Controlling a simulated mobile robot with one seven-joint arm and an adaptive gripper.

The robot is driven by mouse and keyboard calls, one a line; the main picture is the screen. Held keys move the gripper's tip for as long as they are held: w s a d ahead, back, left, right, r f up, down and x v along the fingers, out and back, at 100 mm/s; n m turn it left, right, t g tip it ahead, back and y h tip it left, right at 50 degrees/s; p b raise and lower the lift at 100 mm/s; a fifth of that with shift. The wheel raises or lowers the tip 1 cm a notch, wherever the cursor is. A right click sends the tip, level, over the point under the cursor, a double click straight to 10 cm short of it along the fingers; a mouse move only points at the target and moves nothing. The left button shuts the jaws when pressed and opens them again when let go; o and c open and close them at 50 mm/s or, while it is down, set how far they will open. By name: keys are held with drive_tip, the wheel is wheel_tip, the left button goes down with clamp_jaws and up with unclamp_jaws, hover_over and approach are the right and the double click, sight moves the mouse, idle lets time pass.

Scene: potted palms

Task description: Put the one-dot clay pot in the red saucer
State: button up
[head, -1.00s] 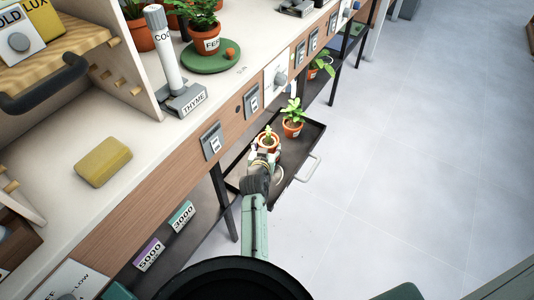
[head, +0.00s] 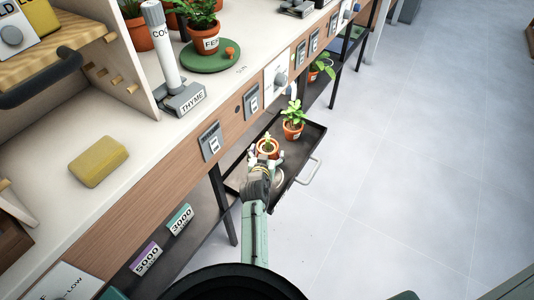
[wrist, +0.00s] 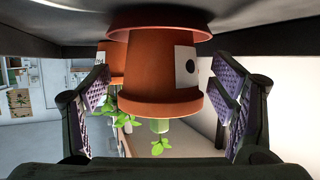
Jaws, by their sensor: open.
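A small clay pot (head: 268,152) with a seedling stands in the dark pulled-out tray (head: 308,150). In the wrist view, which is upside down, this clay pot (wrist: 150,75) has a white label with one black dot. It stands on a reddish clay-coloured saucer (wrist: 150,17). My gripper (head: 258,162) is at the near side of the pot in the head view. In the wrist view my gripper (wrist: 165,100) is open, with its purple-padded fingers on either side of the pot and gaps to it. I cannot make out any other red saucer.
A second potted plant (head: 293,130) stands farther back in the tray, close behind. The tray has a handle (head: 309,171) and low walls. The bench (head: 165,150) overhangs it on the left and holds a yellow sponge (head: 98,161). The floor to the right is clear.

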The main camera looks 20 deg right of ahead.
drive_tip(key=shift+r, duration=0.15)
drive_tip(key=v, duration=1.2)
